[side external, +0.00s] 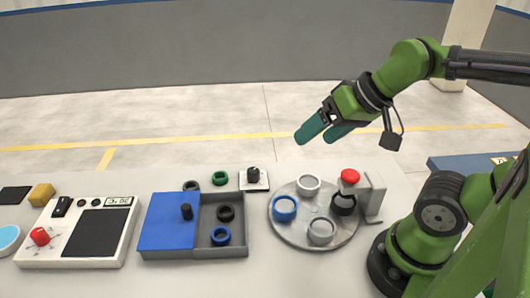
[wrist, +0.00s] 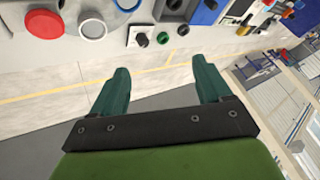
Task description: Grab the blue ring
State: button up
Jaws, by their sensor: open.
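A blue ring (side external: 285,208) lies on the left part of a round grey plate (side external: 292,236). A second, smaller blue ring (side external: 220,236) lies in the grey compartment of a blue and grey box (side external: 168,228). My gripper (side external: 320,134) is open and empty, raised above and behind the round plate, clear of both rings. In the wrist view the two teal fingers (wrist: 163,74) are spread with floor between them. A blue ring (wrist: 128,4) shows there at the top edge, partly cut off.
White (side external: 308,184), light grey (side external: 321,231) and black rings share the plate. A post with a red button (side external: 350,176) stands at its right edge. A green ring (side external: 220,178) and a knobbed block (side external: 254,180) sit behind the box. A control panel (side external: 80,232) is at left.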

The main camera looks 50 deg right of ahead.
jog(key=shift+a, duration=0.1)
jog(key=n+g+h, duration=0.2)
jog(key=n+g, duration=0.5)
jog(key=n, duration=2.5)
send_over(220, 230)
jog(key=s, duration=0.2)
notch_tip(220, 230, down, 7)
jog(key=f, duration=1.1)
jog(key=shift+w+a+f, duration=0.1)
jog(key=shift+w+a, duration=0.15)
jog(key=shift+w+a+f, duration=0.15)
jog(key=shift+f, duration=2.55)
